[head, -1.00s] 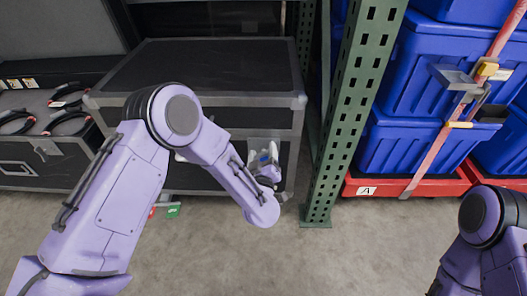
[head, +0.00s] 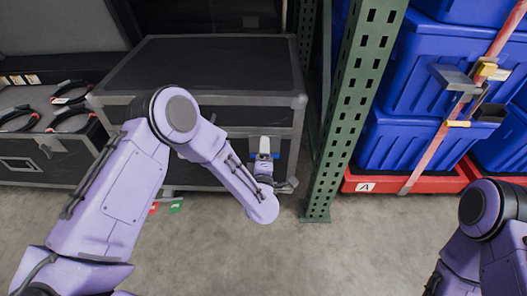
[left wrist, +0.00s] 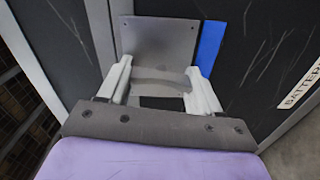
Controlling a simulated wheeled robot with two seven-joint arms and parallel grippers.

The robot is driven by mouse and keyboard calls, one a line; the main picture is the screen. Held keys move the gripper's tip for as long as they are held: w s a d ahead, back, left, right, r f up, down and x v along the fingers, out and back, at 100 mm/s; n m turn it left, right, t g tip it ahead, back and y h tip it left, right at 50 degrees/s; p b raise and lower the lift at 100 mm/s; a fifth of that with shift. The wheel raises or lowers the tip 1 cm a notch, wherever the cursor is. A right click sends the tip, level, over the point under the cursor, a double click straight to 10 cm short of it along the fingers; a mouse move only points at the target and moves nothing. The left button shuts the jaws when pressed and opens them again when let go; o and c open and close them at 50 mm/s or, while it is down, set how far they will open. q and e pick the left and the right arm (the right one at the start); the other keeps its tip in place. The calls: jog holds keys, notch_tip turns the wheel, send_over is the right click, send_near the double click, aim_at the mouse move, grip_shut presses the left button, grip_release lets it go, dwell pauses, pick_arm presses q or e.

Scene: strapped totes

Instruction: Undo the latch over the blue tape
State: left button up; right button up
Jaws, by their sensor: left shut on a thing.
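The latch (left wrist: 160,40) is a grey metal plate with a curved handle part, fixed to the front of the dark case (head: 200,70). The blue tape (left wrist: 211,45) is an upright strip just right of the plate; a bit of blue also shows in the head view (head: 277,154). My left gripper (left wrist: 160,85) has its two pale fingers on either side of the latch's handle part and is shut on it. In the head view the left gripper (head: 264,153) is at the case's right front, partly hiding the latch. My right gripper is out of view.
A green perforated post (head: 352,100) stands close to the right. Beyond it are blue totes (head: 400,140) with a red strap. An open case with cables (head: 50,122) is at left.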

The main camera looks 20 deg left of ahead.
pick_arm(q)
jog(key=shift+n, duration=0.6)
jog(key=o, duration=1.1)
jog(key=shift+c, duration=0.2)
jog(key=shift+s, duration=0.1)
jog(key=shift+s+d, duration=0.2)
jog(key=shift+s, duration=0.15)
jog(key=p+v, duration=0.2)
jog(key=v, duration=0.7)
jog(key=shift+s+p, duration=0.35)
